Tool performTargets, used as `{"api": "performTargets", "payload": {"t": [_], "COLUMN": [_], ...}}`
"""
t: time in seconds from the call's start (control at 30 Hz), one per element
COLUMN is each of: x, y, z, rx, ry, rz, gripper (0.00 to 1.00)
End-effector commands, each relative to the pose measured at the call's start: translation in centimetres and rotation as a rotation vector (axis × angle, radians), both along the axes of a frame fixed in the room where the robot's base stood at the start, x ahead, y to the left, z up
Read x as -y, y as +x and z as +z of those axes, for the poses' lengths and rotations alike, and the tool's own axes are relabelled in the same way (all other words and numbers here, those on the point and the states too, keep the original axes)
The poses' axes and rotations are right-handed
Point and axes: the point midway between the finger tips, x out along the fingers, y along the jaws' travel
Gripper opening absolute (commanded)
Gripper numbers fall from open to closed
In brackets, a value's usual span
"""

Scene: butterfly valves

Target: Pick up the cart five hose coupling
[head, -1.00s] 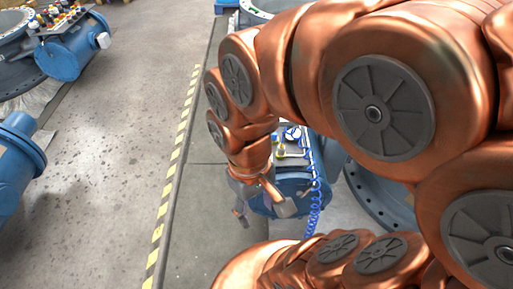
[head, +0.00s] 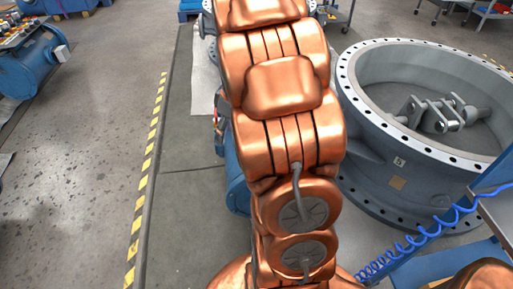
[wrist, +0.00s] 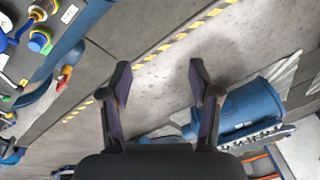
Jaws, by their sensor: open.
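My gripper (wrist: 160,82) is open and empty in the wrist view, its two dark fingers spread above the floor. At the upper left of that view is a blue equipment unit (wrist: 62,45) with several small fittings on its top. One is a blue and yellow fitting (wrist: 40,40); an orange-red one (wrist: 64,76) sticks out at its edge. I cannot tell which of these, if any, is the cart five hose coupling. The fittings lie left of my fingers, apart from them. In the head view my arm hides my gripper.
A large grey flanged valve body (head: 375,150) stands right of my arm. A coiled blue hose (head: 420,240) hangs at lower right beside a blue frame (head: 495,175). Another blue unit (head: 35,65) stands at upper left.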

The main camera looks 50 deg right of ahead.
Motion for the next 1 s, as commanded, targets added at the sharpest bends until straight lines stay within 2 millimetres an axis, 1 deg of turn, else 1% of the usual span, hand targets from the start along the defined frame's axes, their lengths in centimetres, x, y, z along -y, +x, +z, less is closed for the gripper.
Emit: {"api": "performTargets", "payload": {"t": [0.03,0.13,0.3,0.4,0.5,0.6,0.7,1.0], "x": [2.1,6.0,12.3,15.2,17.3,18.6,19.0,18.5], "y": [0.6,1.7,2.7,2.8,2.9,2.8,2.9,3.9], "z": [-2.3,-4.9,-9.3,-11.6,-12.9,-13.8,-14.3,-16.5], "rx": [0.018,0.071,0.159,0.198,0.229,0.248,0.255,0.255], "ry": [0.003,-0.003,-0.029,-0.045,-0.063,-0.072,-0.075,-0.076], "rz": [0.008,0.042,0.101,0.128,0.150,0.165,0.172,0.174], "gripper": [0.62,0.62,0.62,0.62,0.62,0.62,0.62,0.62]}}
